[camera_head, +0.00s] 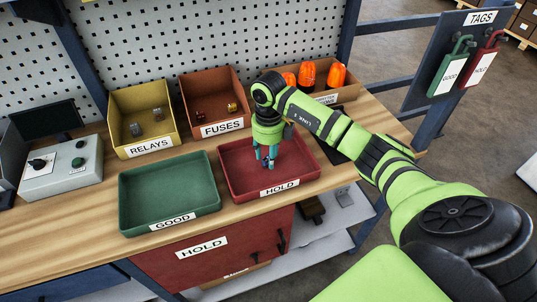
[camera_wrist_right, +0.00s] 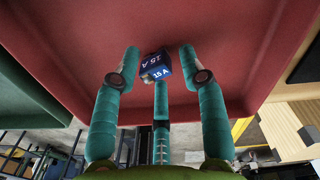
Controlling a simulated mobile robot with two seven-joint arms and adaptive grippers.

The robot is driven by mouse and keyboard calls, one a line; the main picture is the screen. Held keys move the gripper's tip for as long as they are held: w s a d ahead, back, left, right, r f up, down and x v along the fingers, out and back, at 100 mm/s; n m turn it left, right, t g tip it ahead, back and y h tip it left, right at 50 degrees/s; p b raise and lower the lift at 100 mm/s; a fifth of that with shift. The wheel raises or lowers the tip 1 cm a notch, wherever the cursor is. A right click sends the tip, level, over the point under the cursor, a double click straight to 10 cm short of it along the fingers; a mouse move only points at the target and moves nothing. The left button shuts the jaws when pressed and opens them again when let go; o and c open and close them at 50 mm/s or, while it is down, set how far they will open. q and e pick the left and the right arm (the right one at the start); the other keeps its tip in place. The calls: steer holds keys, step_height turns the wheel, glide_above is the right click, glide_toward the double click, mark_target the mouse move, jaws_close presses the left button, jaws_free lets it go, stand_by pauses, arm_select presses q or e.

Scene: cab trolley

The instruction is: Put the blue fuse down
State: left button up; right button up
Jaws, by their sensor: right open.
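The blue fuse (camera_wrist_right: 157,66), marked 15 A, shows in the right wrist view against the red floor of the HOLD tray (camera_head: 230,172). My right gripper (camera_head: 267,158) points down into that tray in the head view. Its teal fingers (camera_wrist_right: 160,62) are open, with the fuse between and just beyond their tips. I see gaps between the side fingertips and the fuse; whether the third finger touches it I cannot tell. In the head view the fingers mostly hide the fuse. My left gripper is in neither view.
The green GOOD tray (camera_head: 130,196) is empty, left of the HOLD tray. Behind stand a yellow RELAYS bin (camera_head: 152,146) and a brown FUSES bin (camera_head: 220,127) with small parts inside. A bin with orange beacons (camera_head: 308,74) stands at the back right. A control box (camera_head: 62,168) stands left.

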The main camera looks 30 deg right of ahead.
mark_target(268, 156)
step_height(268, 156, up, 12)
steer(key=b, duration=0.2)
steer(key=shift+f+b, duration=0.2)
steer(key=shift+b, duration=0.2)
